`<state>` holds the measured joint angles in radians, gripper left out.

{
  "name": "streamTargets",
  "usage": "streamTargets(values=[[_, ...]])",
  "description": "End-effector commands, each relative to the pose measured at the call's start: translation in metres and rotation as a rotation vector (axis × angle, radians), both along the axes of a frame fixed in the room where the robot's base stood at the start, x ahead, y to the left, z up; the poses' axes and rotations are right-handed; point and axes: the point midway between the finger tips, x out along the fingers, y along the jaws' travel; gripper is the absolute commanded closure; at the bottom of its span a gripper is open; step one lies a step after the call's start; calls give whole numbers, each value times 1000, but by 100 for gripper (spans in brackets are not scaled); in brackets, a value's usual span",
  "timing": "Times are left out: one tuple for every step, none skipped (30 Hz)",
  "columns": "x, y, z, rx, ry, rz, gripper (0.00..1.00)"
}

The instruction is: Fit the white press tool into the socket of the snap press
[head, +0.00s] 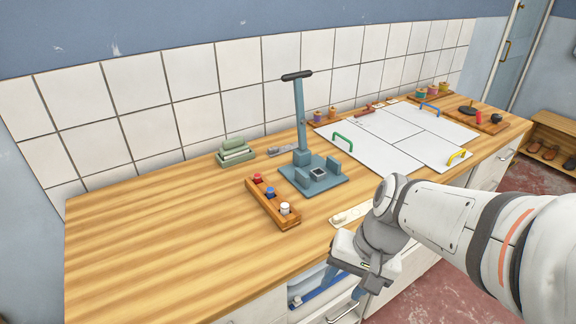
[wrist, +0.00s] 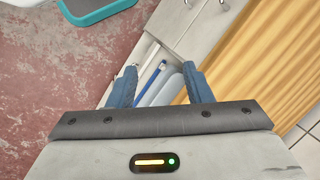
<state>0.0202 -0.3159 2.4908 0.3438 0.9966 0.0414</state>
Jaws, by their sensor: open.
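The white press tool (head: 285,208) stands at the near end of a wooden rack (head: 265,208), beside a blue and a red tool. The blue-grey snap press (head: 301,125) stands upright just behind and to the right of the rack. Its square socket (head: 318,174) is on the base and looks empty. My gripper (head: 345,292) hangs in front of the counter's front edge, away from rack and press. In the wrist view my gripper (wrist: 161,80) is open with nothing between its fingers. Neither the white tool nor the press shows there.
An open drawer (wrist: 160,88) with a blue-handled item lies below my gripper. A white strip (head: 350,214) lies near the counter edge. Green stacked blocks (head: 235,151) and white panels with coloured handles (head: 395,135) are farther back. The counter's left part (head: 150,240) is clear.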

Motion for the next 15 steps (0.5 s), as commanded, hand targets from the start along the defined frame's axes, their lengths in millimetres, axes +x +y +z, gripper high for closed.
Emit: streamTargets(values=[[2,15,-9,94,91,-69,54],[4,26,-12,157,141,-116,54],[8,40,-15,243,208,-180,54],[11,50,-17,307,257,-229,54],[16,59,-17,369,304,-279,54],[24,70,-18,452,365,-348,54],[31,78,-18,515,409,-401,54],[39,84,-18,578,452,-454,54],[51,92,-17,662,504,-526,54],[61,96,-18,724,541,-581,54],[72,100,-18,787,576,-637,54],[88,102,-19,869,619,-714,54],[100,103,-20,931,648,-772,54],[113,103,-21,991,674,-830,54],[130,100,-25,1069,704,-908,54]])
